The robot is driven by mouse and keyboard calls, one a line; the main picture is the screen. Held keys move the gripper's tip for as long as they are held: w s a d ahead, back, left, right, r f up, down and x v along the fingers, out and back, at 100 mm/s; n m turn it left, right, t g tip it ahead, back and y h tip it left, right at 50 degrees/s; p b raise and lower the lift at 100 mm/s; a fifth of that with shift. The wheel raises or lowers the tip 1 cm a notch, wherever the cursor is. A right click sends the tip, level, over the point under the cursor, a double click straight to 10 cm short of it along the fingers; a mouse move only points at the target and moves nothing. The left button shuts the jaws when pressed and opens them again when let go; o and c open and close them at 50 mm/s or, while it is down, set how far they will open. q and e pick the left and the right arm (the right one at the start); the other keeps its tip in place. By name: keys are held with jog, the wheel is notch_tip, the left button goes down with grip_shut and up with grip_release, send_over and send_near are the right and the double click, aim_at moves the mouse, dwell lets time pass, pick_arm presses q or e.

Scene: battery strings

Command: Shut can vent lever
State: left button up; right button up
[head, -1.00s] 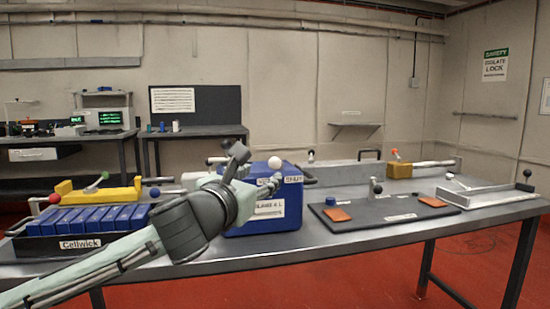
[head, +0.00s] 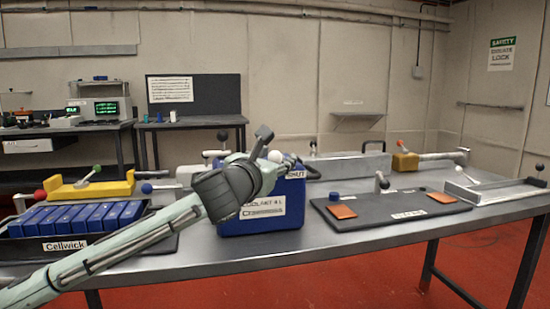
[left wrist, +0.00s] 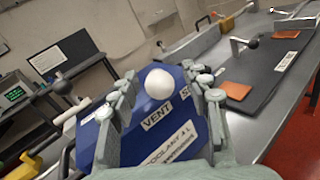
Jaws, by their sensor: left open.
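The blue coolant can (head: 262,222) stands on the metal table in the head view, and its top and front fill the middle of the left wrist view (left wrist: 172,139). Its vent lever has a white ball knob (head: 275,156), large in the left wrist view (left wrist: 159,84). A VENT label (left wrist: 157,115) lies below the knob there; a SHUT label (head: 294,174) is on the can's right side. My left gripper (head: 265,162) is open over the can; its fingers (left wrist: 160,88) stand either side of the knob, apart from it. The lever's arm is mostly hidden. My right gripper is out of view.
A Cellwick tray (head: 30,246) of blue cells and a yellow fixture (head: 90,188) are at left. A dark board (head: 390,212) with orange pads lies right of the can. A grey tray (head: 500,192) is at far right. The table's front middle is clear.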

pick_arm(q)
grip_shut()
dwell(0.3)
jog(key=shift+d, duration=0.1)
